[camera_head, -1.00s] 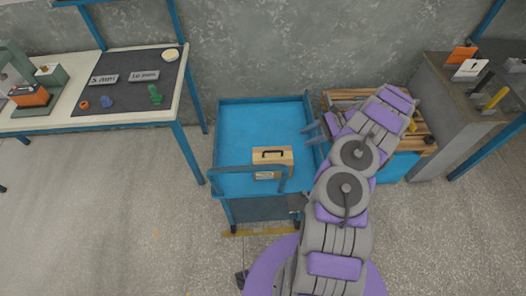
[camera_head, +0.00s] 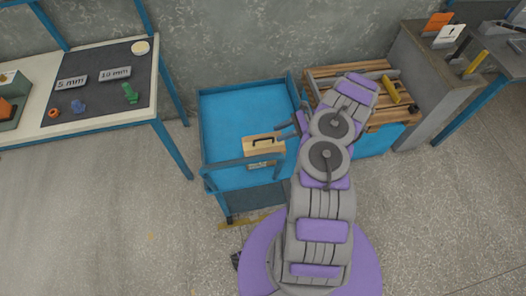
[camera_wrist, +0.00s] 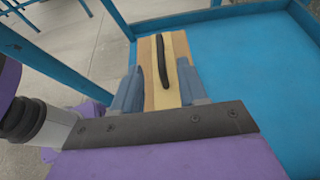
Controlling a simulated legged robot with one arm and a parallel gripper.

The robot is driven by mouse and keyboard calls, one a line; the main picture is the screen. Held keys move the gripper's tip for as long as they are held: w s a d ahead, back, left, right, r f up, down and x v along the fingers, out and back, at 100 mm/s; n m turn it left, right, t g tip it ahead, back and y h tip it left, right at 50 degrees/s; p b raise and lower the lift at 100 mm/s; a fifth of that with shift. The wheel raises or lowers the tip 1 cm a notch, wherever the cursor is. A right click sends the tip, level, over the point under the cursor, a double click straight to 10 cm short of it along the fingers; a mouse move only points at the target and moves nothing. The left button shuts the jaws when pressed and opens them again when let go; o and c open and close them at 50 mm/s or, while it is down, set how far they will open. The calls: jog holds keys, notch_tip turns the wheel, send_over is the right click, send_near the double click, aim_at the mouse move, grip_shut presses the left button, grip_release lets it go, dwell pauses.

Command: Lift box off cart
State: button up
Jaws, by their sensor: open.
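The box (camera_head: 262,153) is a small light-wood case with a black handle on top. It sits on the blue cart (camera_head: 235,110), near the cart's front rail. My gripper (camera_head: 288,132) is at the box's right side in the head view. In the wrist view my gripper (camera_wrist: 155,93) is open, one blue-grey finger on each side of the handle. I cannot tell whether the fingers touch the box.
The cart's blue front rail (camera_head: 228,162) stands close in front of the box. A wooden slatted crate (camera_head: 325,78) is right of the cart, behind my arm. A workbench (camera_head: 160,105) stands at the left. Bare cart floor lies behind the box.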

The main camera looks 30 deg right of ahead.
aim_at(264, 139)
jog(key=shift+b+x, duration=0.3)
jog(key=shift+x, duration=1.25)
jog(key=b+x, duration=0.1)
jog(key=x, duration=0.4)
jog(key=shift+w, duration=0.1)
jog(key=shift+d, duration=0.15)
jog(key=c, duration=0.4)
jog(key=shift+r, duration=0.1)
grip_shut()
